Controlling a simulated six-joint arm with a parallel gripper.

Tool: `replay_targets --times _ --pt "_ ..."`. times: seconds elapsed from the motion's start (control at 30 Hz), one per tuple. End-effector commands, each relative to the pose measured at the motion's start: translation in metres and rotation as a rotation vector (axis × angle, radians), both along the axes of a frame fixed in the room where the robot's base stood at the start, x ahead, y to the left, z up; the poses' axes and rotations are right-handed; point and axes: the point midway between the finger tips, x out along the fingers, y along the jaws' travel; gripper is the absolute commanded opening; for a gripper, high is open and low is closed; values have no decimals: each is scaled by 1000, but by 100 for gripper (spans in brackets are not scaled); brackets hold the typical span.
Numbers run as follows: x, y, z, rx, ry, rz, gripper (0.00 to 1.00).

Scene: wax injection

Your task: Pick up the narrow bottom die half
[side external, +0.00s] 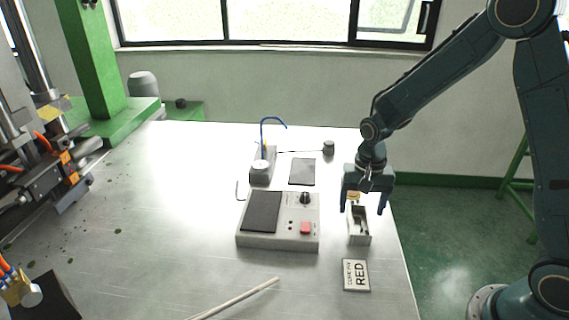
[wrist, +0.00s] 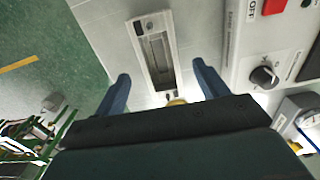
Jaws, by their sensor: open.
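The narrow bottom die half looks to be the long, light-grey metal block with a recessed slot (side external: 359,232), near the right edge of the table. In the wrist view the block (wrist: 154,50) lies lengthwise between and ahead of my fingers. My gripper (side external: 363,208) points down, open and empty, above the far end of the block. In the wrist view my gripper (wrist: 160,82) has one finger on each side of the block, apart from it. A small yellow piece (side external: 353,195) shows at the far end, partly hidden by my gripper.
A control box (side external: 280,242) with a dark pad, black knob and red button stands left of the block. A dark flat plate (side external: 302,171) and a stand with blue wire (side external: 262,168) are behind. A pale rod (side external: 235,299) lies at the front.

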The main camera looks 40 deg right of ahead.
Motion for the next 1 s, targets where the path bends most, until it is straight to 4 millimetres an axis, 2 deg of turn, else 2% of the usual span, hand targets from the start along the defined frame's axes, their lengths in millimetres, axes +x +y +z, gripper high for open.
replay_targets --times 0.2,0.33,1.0 --pt "0 0 -24 0 3 0 73" --pt "0 0 -31 0 1 0 73" --pt "1 0 -32 -1 -1 0 73"
